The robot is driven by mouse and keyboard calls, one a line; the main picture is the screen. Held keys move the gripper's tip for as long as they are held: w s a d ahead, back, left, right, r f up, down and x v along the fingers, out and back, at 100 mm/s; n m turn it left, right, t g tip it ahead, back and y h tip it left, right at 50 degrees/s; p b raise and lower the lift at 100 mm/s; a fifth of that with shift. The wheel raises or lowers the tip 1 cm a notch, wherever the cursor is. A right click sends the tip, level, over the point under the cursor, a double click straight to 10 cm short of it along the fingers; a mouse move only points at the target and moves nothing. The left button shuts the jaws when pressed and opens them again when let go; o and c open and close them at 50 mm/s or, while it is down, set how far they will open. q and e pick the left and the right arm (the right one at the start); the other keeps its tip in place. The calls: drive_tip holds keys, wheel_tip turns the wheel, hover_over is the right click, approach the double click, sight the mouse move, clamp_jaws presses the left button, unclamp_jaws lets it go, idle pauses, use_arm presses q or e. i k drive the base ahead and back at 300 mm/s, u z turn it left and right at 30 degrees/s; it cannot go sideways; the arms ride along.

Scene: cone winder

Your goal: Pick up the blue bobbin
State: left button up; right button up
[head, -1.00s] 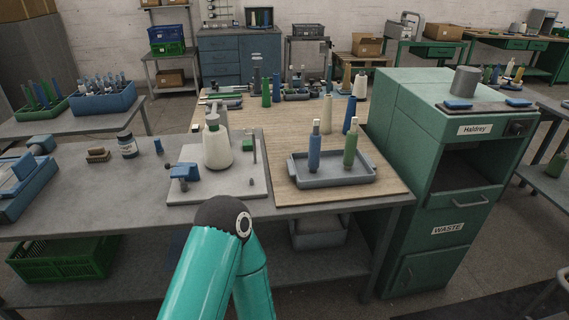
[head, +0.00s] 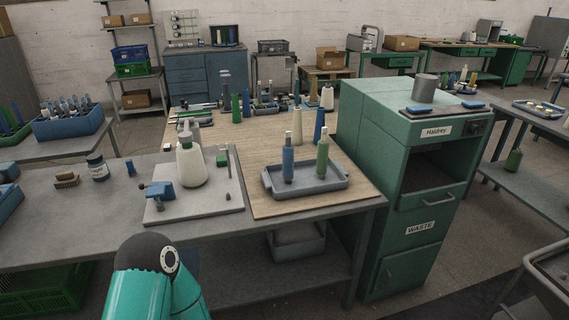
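A blue bobbin (head: 288,162) with a pale top stands upright in the left part of a grey tray (head: 335,184) on the wooden board. A green bobbin (head: 322,160) stands upright beside it in the same tray. Another, taller blue bobbin (head: 319,126) stands on the board behind the tray, next to a pale one (head: 297,127). A teal and black part of my arm shows at the bottom left, in front of the bench and well short of the tray. Neither of my grippers is in the picture.
A green waste cabinet (head: 390,170) stands close on the right. Several bobbins and tools crowd the board's far end; its middle is mostly clear.

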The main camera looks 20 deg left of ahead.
sight(288, 149)
drive_tip(key=i, duration=1)
